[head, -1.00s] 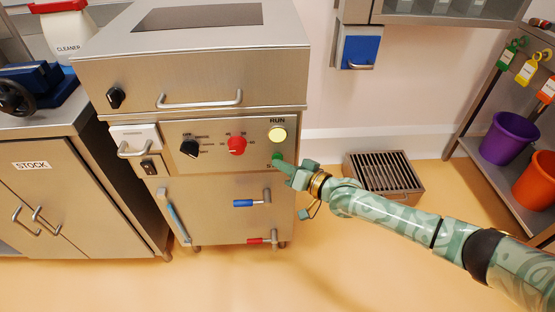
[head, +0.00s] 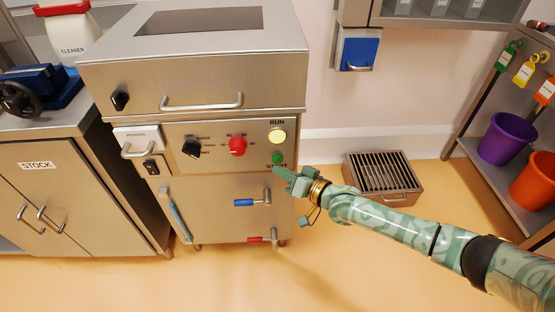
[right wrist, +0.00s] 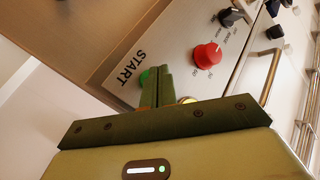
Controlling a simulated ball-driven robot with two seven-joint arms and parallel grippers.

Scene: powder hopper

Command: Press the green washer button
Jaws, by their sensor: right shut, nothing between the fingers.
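The green button (head: 277,158) is on the right side of the steel washer's (head: 225,215) front panel, above the START label and below a lit yellow RUN lamp (head: 277,135). My right gripper (head: 279,172) is shut and empty, its fingertips just below the button in the head view and not covering it. In the right wrist view, the shut fingers (right wrist: 156,86) partly cover the green button (right wrist: 145,78) beside the START label (right wrist: 132,68). The gap between fingertips and panel is hard to judge. My left gripper is out of view.
A red knob (head: 237,146) and a black knob (head: 190,148) sit left of the button. Blue (head: 245,203) and red (head: 257,240) handled valves are below. A grated steel box (head: 383,178) stands on the floor to the right. Open floor lies in front.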

